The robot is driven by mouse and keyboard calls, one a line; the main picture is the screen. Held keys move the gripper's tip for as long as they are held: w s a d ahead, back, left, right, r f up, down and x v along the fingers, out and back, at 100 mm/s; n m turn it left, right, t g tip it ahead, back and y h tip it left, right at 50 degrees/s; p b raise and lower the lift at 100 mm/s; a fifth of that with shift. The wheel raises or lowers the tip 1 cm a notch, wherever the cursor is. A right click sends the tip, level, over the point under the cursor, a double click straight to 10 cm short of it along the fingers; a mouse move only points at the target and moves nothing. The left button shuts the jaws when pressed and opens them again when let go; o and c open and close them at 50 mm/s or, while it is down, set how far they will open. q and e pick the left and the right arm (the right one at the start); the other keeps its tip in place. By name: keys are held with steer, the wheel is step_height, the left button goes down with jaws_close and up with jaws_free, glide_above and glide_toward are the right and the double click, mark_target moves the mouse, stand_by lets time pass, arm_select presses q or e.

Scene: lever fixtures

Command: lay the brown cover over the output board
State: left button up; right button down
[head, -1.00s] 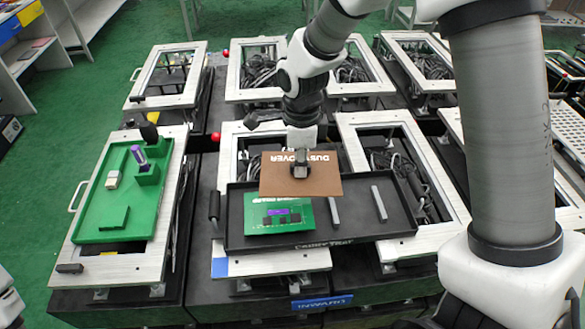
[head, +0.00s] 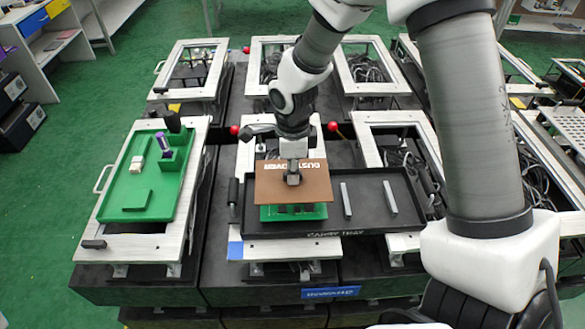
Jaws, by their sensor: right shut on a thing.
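The brown cover (head: 315,187), with lettering along its far edge, is held flat by my right gripper (head: 293,177), which is shut on it near its middle. The cover is over the green output board (head: 272,213), and only the board's near edge shows below it. The cover hides the rest of the board. I cannot tell whether the cover touches the board or hangs just above it. The board is in the left part of the black carry tray (head: 370,222). My left gripper is not in view.
Two grey bars (head: 390,197) stand in the tray right of the cover. A green tray (head: 150,207) with a purple piece (head: 163,146) and a white block (head: 137,164) sits on the left frame. Metal frames with dark cables surround the carry tray.

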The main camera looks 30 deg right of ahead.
mark_target(293, 187)
step_height(293, 187, down, 6)
steer(key=b, duration=0.4)
steer(key=shift+r, duration=0.2)
steer(key=shift+w+d+f, duration=0.1)
steer(key=shift+f, duration=0.45)
steer(key=shift+r, duration=0.1)
steer(key=c, duration=1.1)
jaws_free()
steer(key=shift+o, duration=0.2)
step_height(293, 187, up, 12)
